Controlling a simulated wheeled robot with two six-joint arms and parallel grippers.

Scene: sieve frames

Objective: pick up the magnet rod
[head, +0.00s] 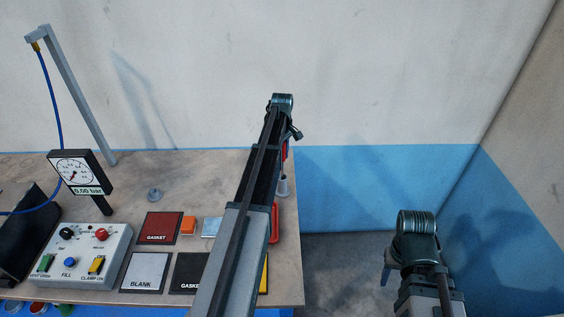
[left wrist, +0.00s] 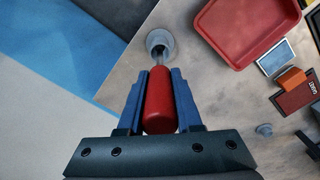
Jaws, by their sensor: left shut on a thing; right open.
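The magnet rod (left wrist: 160,104) has a red handle and a thin metal shaft. My left gripper (left wrist: 157,84) is shut on the red handle, one blue finger on each side. The shaft points at a grey round holder (left wrist: 160,42) near the table's edge; I cannot tell whether its tip is still inside. In the head view my left arm hides most of the gripper, with a sliver of the red handle (head: 285,151) above the grey holder (head: 283,186). My right gripper (head: 387,273) is open, off the table's right side, partly hidden by its own wrist.
A red tray (left wrist: 240,54) lies near the holder. Gasket and blank plates (head: 146,272), a control box (head: 82,252), a gauge (head: 80,172) and a small grey knob-like piece (head: 155,194) stand on the table. The floor right of the table is clear.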

